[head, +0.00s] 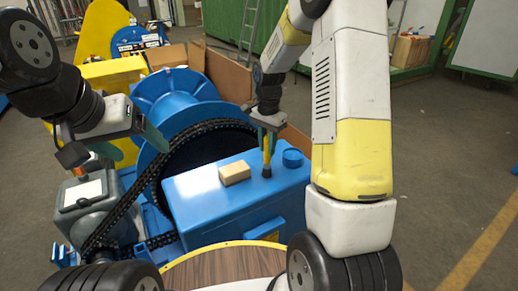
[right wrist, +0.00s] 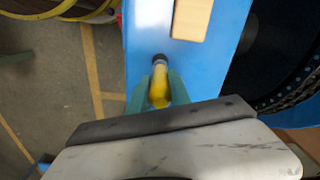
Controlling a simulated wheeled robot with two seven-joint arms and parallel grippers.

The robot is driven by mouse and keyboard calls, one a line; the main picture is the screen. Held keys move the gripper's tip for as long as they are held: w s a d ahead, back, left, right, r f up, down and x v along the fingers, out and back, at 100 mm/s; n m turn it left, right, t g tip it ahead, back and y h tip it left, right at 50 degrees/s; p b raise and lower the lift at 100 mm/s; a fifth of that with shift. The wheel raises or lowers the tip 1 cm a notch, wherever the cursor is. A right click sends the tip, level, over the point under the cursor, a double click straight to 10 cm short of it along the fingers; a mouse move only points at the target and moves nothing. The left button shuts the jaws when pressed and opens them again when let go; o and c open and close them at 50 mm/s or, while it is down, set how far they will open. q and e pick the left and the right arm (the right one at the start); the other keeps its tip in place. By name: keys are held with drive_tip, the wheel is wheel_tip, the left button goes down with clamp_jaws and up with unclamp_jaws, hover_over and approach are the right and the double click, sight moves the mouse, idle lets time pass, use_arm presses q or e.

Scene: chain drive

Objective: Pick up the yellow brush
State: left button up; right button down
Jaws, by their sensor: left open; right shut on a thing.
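The yellow brush (head: 267,155) stands upright with its dark end down at the blue box top, between the fingers of my right gripper (head: 268,133). In the right wrist view the brush (right wrist: 159,86) shows between the two green fingers of the right gripper (right wrist: 158,88), which is shut on it. Its dark tip is at or just above the blue surface; I cannot tell if it touches. My left gripper (head: 108,150) is open and empty at the left, above the grey motor housing and away from the brush.
A tan block (head: 235,173) and a blue round cap (head: 292,158) sit on the blue box (head: 220,205) beside the brush. A black chain (head: 130,195) runs around the large blue drum (head: 178,95) at the left. A round wooden table top (head: 215,268) is in front.

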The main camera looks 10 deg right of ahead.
sight(267, 137)
drive_tip(key=shift+r, duration=0.5)
drive_tip(key=r, duration=0.2)
drive_tip(key=shift+s+a+r, duration=0.2)
drive_tip(key=shift+r, duration=0.15)
drive_tip(key=s+a+r, duration=0.1)
drive_tip(key=s+a, duration=0.7)
drive_tip(key=s, duration=0.5)
drive_tip(key=shift+a+r, duration=0.15)
drive_tip(key=shift+a, duration=0.1)
drive_tip(key=shift+w, duration=0.15)
idle(0.6)
